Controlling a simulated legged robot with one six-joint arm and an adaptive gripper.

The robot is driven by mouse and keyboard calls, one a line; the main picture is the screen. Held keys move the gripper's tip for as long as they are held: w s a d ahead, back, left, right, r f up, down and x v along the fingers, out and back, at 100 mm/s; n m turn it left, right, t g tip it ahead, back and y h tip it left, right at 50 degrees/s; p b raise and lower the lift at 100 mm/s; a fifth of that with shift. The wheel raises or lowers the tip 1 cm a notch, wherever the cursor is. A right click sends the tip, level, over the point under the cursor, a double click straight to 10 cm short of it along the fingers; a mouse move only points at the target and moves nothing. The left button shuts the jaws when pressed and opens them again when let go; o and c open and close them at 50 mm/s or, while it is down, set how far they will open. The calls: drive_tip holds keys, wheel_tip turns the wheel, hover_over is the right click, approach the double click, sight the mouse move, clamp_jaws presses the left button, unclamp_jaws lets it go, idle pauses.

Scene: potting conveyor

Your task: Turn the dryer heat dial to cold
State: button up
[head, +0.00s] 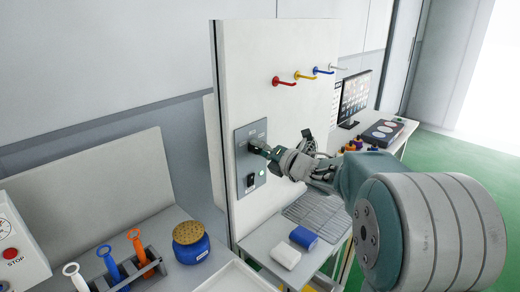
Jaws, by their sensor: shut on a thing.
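A grey control plate (242,186) is mounted on the white upright panel. My gripper (262,150) reaches in from the right and is shut on the dial at the upper part of this plate. The fingers cover most of the dial, so its pointer and setting cannot be read. Small markings above it are too small to read.
Coloured hooks (305,75) stick out of the panel above my arm. Below are a white block (286,255) and a blue block (303,237). A blue jar (191,245) and a rack with handled tools (135,275) stand at left. A monitor (355,98) is behind.

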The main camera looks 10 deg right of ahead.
drive_tip(key=shift+f, duration=0.35)
drive_tip(key=o, duration=1.1)
drive_tip(key=shift+o, duration=0.2)
drive_tip(key=shift+r, duration=0.1)
drive_tip(key=shift+r, duration=0.1)
drive_tip(key=v, duration=1.2)
drive_tip(key=shift+w, duration=0.1)
